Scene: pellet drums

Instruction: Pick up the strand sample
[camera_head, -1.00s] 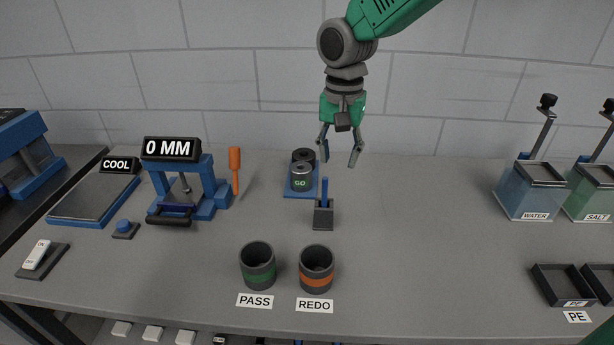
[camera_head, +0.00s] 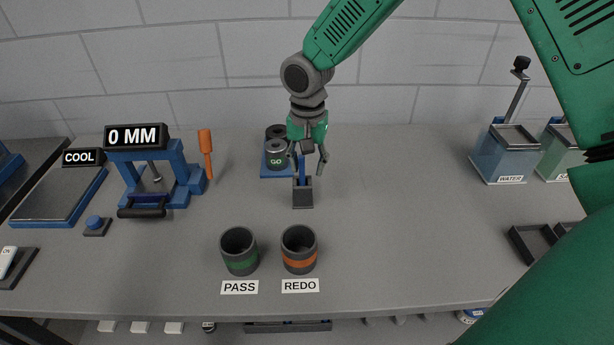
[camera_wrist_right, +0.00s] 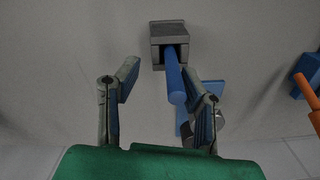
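The strand sample, a thin blue rod (camera_head: 301,171), stands upright in a small dark grey holder (camera_head: 303,198) in the middle of the bench. My right gripper (camera_head: 308,158) is open and empty, pointing down at the rod's upper part. In the right wrist view the blue rod (camera_wrist_right: 174,82) lies between the two open fingers of the gripper (camera_wrist_right: 158,88), nearer the right finger. The holder (camera_wrist_right: 169,32) is ahead of the fingertips there. Whether a finger touches the rod I cannot tell. My left gripper is not in view.
A blue stand with dark GO gauge cylinders (camera_head: 277,152) is close behind. The PASS cup (camera_head: 239,252) and REDO cup (camera_head: 299,250) stand in front. A blue press (camera_head: 160,180) and orange-handled tool (camera_head: 205,150) are left.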

